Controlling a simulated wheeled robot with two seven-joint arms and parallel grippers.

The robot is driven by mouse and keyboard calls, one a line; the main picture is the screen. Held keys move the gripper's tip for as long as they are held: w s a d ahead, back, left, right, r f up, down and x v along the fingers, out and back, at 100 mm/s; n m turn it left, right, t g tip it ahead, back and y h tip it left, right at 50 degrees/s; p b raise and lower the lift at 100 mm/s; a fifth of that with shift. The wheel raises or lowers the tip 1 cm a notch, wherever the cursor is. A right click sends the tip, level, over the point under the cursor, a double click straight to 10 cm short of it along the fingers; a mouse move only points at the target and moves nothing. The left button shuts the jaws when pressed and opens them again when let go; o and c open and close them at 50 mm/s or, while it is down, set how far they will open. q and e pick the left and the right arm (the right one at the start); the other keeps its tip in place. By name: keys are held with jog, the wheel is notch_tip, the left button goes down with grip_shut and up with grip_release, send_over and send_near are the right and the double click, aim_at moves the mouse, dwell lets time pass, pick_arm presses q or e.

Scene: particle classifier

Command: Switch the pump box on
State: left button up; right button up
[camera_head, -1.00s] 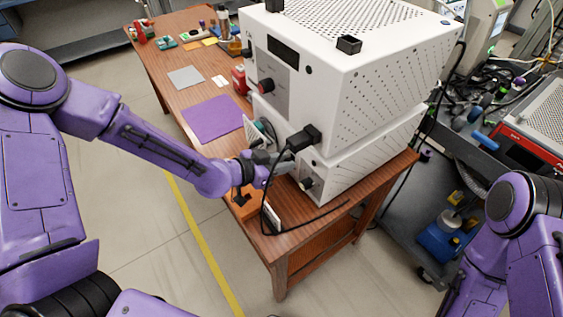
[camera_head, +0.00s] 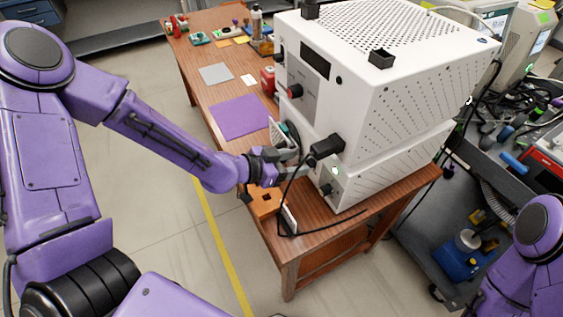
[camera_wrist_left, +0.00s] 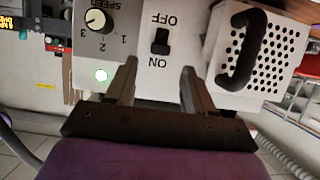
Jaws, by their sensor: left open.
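The pump box (camera_head: 385,172) is the lower white box at the table's front end, with a larger white box on top. In the left wrist view its panel (camera_wrist_left: 135,50) appears upside down, with a black switch (camera_wrist_left: 160,41) between OFF and ON labels. The switch lever looks set toward ON. My right gripper is out of view.
A speed knob (camera_wrist_left: 97,20) sits beside the switch, and a black handle (camera_wrist_left: 242,50) on a perforated housing is on the other side. A black plug (camera_head: 326,147) and its cable hang close to my left gripper.

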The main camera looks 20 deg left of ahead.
pick_arm(q)
jog(key=p+v, duration=0.1)
jog(key=v, duration=0.6)
jog(key=shift+s+a, duration=0.1)
jog(key=shift+s, duration=0.05)
